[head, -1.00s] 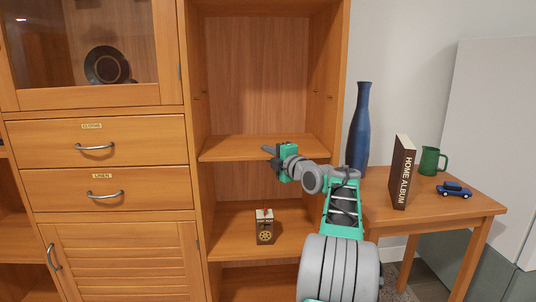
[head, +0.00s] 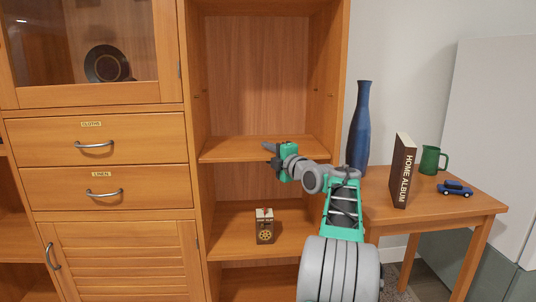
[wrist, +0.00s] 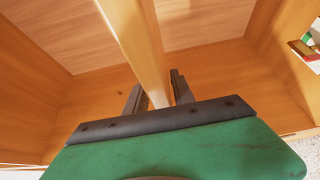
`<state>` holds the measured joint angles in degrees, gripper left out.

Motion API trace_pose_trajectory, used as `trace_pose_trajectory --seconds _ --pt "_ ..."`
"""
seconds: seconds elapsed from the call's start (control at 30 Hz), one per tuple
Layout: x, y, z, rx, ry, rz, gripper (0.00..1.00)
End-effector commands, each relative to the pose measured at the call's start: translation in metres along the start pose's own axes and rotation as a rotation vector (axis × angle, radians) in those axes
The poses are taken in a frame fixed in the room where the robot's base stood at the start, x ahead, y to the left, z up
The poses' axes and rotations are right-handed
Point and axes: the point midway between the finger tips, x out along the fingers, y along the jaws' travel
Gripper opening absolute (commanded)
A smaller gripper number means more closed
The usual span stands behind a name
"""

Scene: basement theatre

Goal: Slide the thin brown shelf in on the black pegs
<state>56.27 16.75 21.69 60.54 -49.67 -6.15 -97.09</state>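The thin brown shelf (head: 230,150) lies level across the open cabinet bay, between its side walls. The black pegs under it are hidden or too small to make out. My gripper (head: 269,154) is at the shelf's front edge, right of its middle, one finger above the board and one below. The fingers look spread, with the board between them. In the wrist view the shelf's front edge (wrist: 143,50) runs between the two fingers (wrist: 159,92), with little space on either side; contact is unclear.
A lower board holds a small dark box (head: 265,228). To the right, a side table (head: 440,208) carries a blue vase (head: 360,130), a Home Album book (head: 403,172), a green mug (head: 430,160) and a blue toy car (head: 454,189). The bay above the shelf is empty.

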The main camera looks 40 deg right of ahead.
Motion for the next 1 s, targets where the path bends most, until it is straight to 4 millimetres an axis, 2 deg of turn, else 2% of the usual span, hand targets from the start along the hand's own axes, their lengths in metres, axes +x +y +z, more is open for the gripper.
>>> trace_pose_trajectory --seconds 0.1,0.37,0.47,0.7,1.0 --pt "0.000 -0.002 0.000 0.002 0.000 -0.002 0.38" --pt "-0.003 -0.005 0.001 0.006 -0.001 -0.008 0.38" --pt "-0.017 -0.003 0.002 0.005 -0.003 -0.008 0.38" --pt "-0.065 -0.001 0.002 0.004 -0.003 -0.004 0.38" --pt "-0.091 -0.006 -0.006 0.000 -0.001 -0.001 0.38"
